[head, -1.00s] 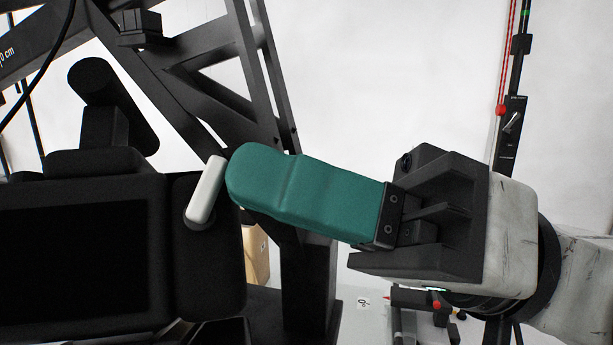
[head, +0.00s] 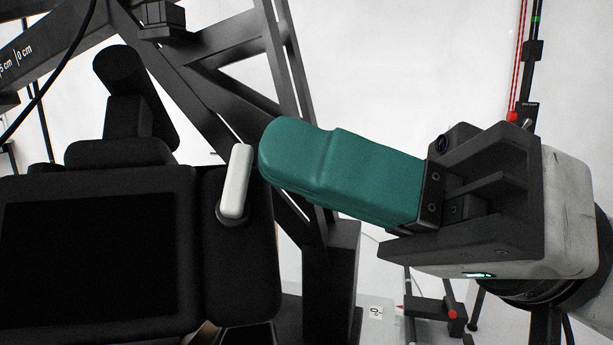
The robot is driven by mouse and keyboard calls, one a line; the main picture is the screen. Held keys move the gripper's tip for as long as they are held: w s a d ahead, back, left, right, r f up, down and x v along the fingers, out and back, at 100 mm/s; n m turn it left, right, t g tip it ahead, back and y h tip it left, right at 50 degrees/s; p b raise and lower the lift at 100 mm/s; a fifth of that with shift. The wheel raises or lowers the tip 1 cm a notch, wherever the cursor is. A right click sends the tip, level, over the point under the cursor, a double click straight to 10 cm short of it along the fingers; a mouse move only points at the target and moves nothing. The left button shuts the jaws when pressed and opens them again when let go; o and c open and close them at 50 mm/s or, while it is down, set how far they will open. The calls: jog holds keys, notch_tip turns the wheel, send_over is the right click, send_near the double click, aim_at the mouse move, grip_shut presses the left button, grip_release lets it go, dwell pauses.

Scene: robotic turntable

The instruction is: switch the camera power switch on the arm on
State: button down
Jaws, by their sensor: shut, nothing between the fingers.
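The black camera (head: 185,245) on the arm fills the left of the head view, its dark screen facing me. A white lever-shaped switch (head: 235,182) sits on its right part, nearly upright with its top leaning slightly right. My gripper (head: 270,155) has teal fingers pressed together, with nothing between them. Its rounded tip is just right of the switch's upper half, with a narrow gap seen between them in the picture. I cannot tell how far apart they are in depth.
Black frame beams (head: 210,100) rise behind the camera and my fingers. A thin stand with a red cord (head: 519,60) is at the upper right. A black post (head: 330,285) stands below my fingers. The white background between them looks open.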

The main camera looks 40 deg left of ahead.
jog(key=h, duration=0.1)
jog(key=a+r+n+h, duration=0.1)
jog(key=n+h, duration=0.1)
jog(key=h, duration=0.1)
jog(key=shift+s+a+r+g+b, duration=0.2)
jog(key=shift+a+g+b, duration=0.05)
jog(key=shift+g+b, duration=0.05)
jog(key=shift+r, duration=0.1)
dwell(0.4)
